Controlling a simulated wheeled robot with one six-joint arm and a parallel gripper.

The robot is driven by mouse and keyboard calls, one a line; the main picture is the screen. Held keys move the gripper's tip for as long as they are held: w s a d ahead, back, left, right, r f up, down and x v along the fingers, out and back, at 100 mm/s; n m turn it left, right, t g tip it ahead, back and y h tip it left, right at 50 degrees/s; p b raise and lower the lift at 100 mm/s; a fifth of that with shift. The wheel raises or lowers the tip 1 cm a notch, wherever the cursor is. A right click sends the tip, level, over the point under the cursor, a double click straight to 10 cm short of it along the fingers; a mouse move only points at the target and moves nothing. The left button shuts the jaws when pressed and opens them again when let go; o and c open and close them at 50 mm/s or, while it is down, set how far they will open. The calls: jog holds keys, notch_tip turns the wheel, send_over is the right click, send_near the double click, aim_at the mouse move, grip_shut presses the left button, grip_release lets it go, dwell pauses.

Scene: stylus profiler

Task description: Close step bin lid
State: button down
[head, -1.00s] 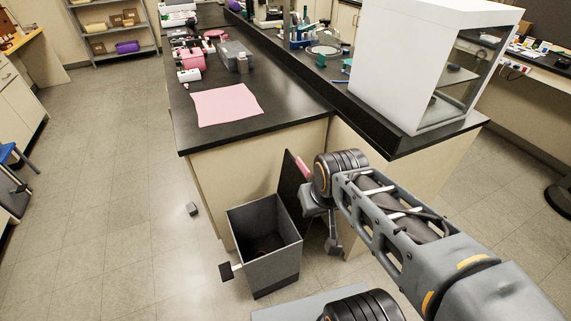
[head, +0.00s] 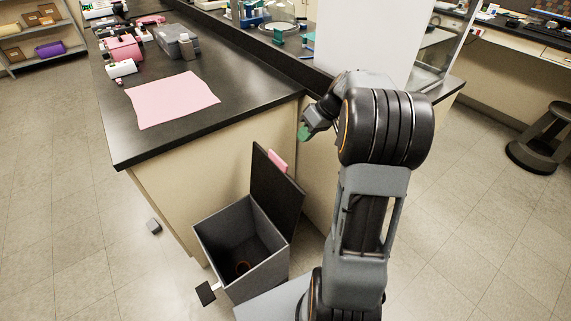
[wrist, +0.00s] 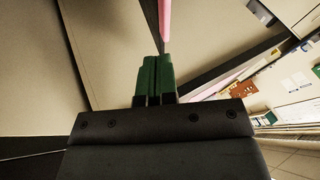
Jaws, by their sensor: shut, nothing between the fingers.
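The grey step bin (head: 207,240) stands on the floor beside the bench's end cabinet. Its dark lid (head: 274,195) is open, standing steeply tilted on the bin's right side. A pink tab (head: 278,160) sticks up at the lid's top edge. My gripper (head: 304,133) is above and to the right of the lid, with its green fingertips apart from it, near the bench edge. In the wrist view the green fingers (wrist: 155,78) are shut and empty. A pink strip (wrist: 165,25), which looks like the tab, shows just beyond them.
The bench (head: 120,140) has a black top with a pink sheet (head: 172,99) and several items. A white cabinet (head: 355,45) stands on it behind my arm. A small grey block (head: 153,226) lies on the floor left of the bin. Floor at left is free.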

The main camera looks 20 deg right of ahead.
jog(key=w+d+f+b, duration=0.1)
jog(key=w+d+f, duration=0.1)
jog(key=d+f, duration=0.2)
jog(key=w+a+f+t+y, duration=0.1)
jog(key=w+a+f, duration=0.1)
jog(key=a+f, duration=0.4)
jog(key=shift+a+f+n, duration=0.2)
jog(key=shift+a+n, duration=0.2)
jog(key=shift+a, duration=0.95)
